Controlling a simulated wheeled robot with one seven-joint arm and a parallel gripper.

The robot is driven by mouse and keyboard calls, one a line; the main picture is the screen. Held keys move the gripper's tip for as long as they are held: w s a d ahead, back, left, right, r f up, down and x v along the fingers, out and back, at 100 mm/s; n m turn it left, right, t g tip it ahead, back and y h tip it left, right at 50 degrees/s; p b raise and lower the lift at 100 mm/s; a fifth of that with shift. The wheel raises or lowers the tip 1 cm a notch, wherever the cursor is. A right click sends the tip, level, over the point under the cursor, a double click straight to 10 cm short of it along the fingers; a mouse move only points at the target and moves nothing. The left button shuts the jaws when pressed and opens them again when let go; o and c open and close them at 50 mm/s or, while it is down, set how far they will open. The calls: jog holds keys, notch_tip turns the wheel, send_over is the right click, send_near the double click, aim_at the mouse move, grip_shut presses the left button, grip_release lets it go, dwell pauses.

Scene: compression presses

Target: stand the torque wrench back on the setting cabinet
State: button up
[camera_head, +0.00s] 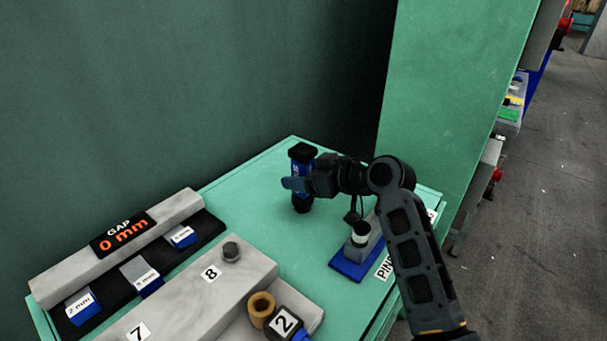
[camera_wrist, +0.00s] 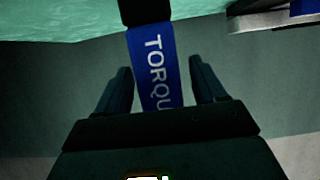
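The torque wrench (camera_head: 302,165) is blue with black ends and appears upright over the green cabinet top (camera_head: 240,205), near its back corner. Whether its lower end touches the top is hard to tell. In the wrist view the wrench (camera_wrist: 156,65) shows its blue body with white "TORQU" lettering, between my two fingers. My gripper (camera_head: 296,184) reaches it from the right at mid-height; in the wrist view my gripper (camera_wrist: 160,75) is open around it, with a visible gap on the right side. The wrench's lower part is hidden by the gripper there.
A blue-based holder (camera_head: 350,268) stands close below my arm, by a "PIN" label. A grey block (camera_head: 205,295) marked 7 and 8, a brass ring (camera_head: 261,306) and a tag marked 2 (camera_head: 284,321) are in front. A gap-block rack (camera_head: 125,250) is left. A green machine panel (camera_head: 450,90) rises behind.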

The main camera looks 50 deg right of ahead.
jog(key=shift+r, duration=0.25)
jog(key=v, duration=1.2)
dwell(1.0)
